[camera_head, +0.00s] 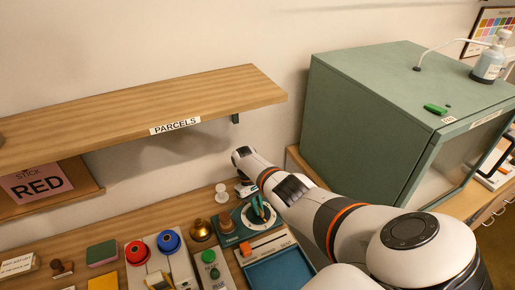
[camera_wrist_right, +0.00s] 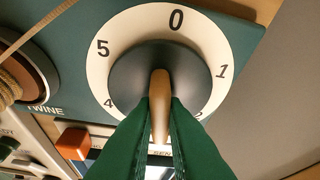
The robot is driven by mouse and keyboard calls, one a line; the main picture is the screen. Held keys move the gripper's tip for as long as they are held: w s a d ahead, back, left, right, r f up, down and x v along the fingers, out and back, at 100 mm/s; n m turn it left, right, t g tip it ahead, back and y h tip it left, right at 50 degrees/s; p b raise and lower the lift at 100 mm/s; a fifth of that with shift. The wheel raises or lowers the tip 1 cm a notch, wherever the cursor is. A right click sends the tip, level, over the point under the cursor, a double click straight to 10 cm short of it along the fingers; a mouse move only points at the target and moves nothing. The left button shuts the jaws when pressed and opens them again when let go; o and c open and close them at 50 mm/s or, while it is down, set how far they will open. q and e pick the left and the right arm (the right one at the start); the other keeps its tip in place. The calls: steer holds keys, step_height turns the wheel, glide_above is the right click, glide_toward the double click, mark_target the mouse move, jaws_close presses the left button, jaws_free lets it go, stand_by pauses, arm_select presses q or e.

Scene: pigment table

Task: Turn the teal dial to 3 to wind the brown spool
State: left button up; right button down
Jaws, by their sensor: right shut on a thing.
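The dial (camera_wrist_right: 130,80) has a dark grey knob on a white number ring, set in a teal panel (camera_wrist_right: 95,25). The ring shows 0 at the top, 1 and 2 down the right, 5 and 4 down the left; the bottom is hidden by my fingers. My right gripper (camera_wrist_right: 160,125), with green fingers, is shut on the dial's tan grip bar (camera_wrist_right: 161,90), which stands roughly in line with 0. The brown spool (camera_wrist_right: 28,75), with twine on it, sits left of the dial above a TWINE label. My left gripper is out of view.
A blue tray (camera_head: 283,270) lies in front. A PARCELS shelf (camera_head: 150,100) hangs above; a green cabinet (camera_head: 365,110) stands right.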

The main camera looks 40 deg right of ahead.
steer(key=shift+s+f+m+y, duration=0.1)
steer(key=shift+m+y, duration=0.4)
steer(key=shift+m, duration=1)
steer(key=c, duration=1.5)
jaws_free()
steer(key=shift+b+v, duration=0.3)
steer(key=shift+v, duration=5.8)
steer(key=shift+s, duration=0.25)
